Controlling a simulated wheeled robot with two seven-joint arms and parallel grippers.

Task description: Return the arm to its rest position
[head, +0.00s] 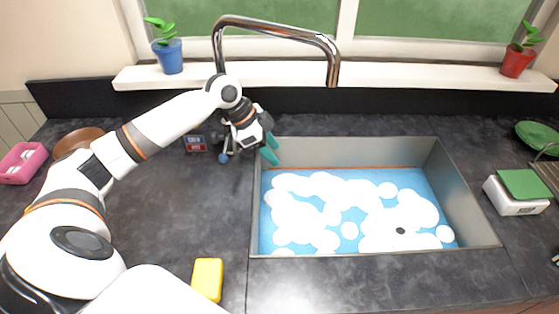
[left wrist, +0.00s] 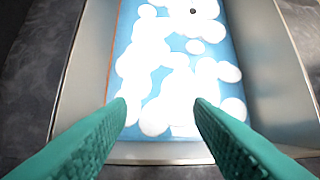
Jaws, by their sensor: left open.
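My left arm comes in from the left in the head view. Its gripper (head: 270,150) has teal fingers and hangs at the sink's left back corner. In the left wrist view the two teal fingers (left wrist: 160,125) are spread apart with nothing between them. Beyond them lies the sink (head: 445,190), a grey basin with blue water and white foam; its foamy water also shows in the left wrist view (left wrist: 160,70). My right gripper is not in view.
A chrome faucet (head: 300,33) arches behind the gripper. A yellow sponge (head: 207,279) lies on the front counter. A small dark box (head: 195,144) and a brown bowl (head: 78,141) are near the arm. A white scale-like box (head: 515,196) stands right of the sink.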

